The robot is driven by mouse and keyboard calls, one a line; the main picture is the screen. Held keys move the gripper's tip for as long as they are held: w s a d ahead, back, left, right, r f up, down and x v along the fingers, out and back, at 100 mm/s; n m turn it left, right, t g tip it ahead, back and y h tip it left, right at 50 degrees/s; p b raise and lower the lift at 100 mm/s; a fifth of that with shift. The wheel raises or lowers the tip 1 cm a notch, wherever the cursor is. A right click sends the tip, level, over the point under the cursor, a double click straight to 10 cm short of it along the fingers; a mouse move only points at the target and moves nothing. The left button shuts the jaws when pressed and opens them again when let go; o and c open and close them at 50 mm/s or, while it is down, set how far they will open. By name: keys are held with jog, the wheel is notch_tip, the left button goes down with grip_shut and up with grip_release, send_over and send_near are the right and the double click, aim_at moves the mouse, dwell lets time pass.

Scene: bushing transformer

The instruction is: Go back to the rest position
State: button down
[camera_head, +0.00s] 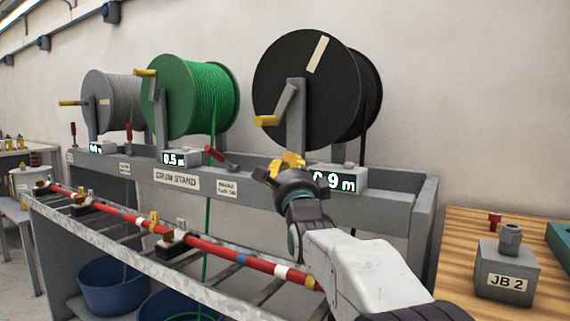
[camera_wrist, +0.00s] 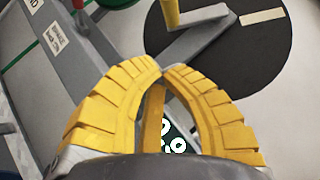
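My gripper (camera_head: 290,161) is in front of the drum stand, just below the black cable drum (camera_head: 306,92) and left of its 0.9 m display (camera_head: 338,180). In the wrist view my gripper's (camera_wrist: 162,70) yellow ribbed fingers curve in and their tips meet. A narrow yellow strip shows between them; I cannot tell whether it is another finger. No held object is visible. The black drum (camera_wrist: 250,62) and its grey crank (camera_wrist: 195,42) lie beyond the fingertips. The display (camera_wrist: 176,138) is partly hidden behind the fingers.
A green drum (camera_head: 190,95) and a grey drum (camera_head: 112,100) stand to the left. A red cable (camera_head: 130,223) runs along the rack below my arm. At right, a wooden bench (camera_head: 465,235) holds the JB 2 box (camera_head: 505,275). Blue tubs (camera_head: 110,288) sit underneath.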

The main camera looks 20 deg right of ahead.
jog(key=shift+s+a+f, duration=0.1)
jog(key=shift+s+f, duration=0.05)
jog(key=shift+s, duration=0.1)
jog(key=s+a+f+n+g+y+p, duration=0.1)
jog(key=s+a+f+n+g+p, duration=0.1)
jog(key=s+a+n+g+p, duration=0.2)
jog(key=s+a+f+n+g+y+p, duration=0.2)
jog(key=s+a+n+g+p, duration=0.2)
jog(key=s+n+g+p, duration=0.4)
jog(key=s+a+f+n+g+y+p, duration=0.1)
jog(key=s+a+n+g+p, duration=0.4)
jog(key=s+n+p, duration=0.8)
jog(key=s+g+y+p, duration=0.1)
jog(key=s+p, duration=0.5)
jog(key=s, duration=0.4)
jog(key=shift+s+f+p, duration=0.35)
jog(key=shift+s+f, duration=0.05)
jog(key=c, duration=1.9)
grip_release()
jog(key=shift+a, duration=0.1)
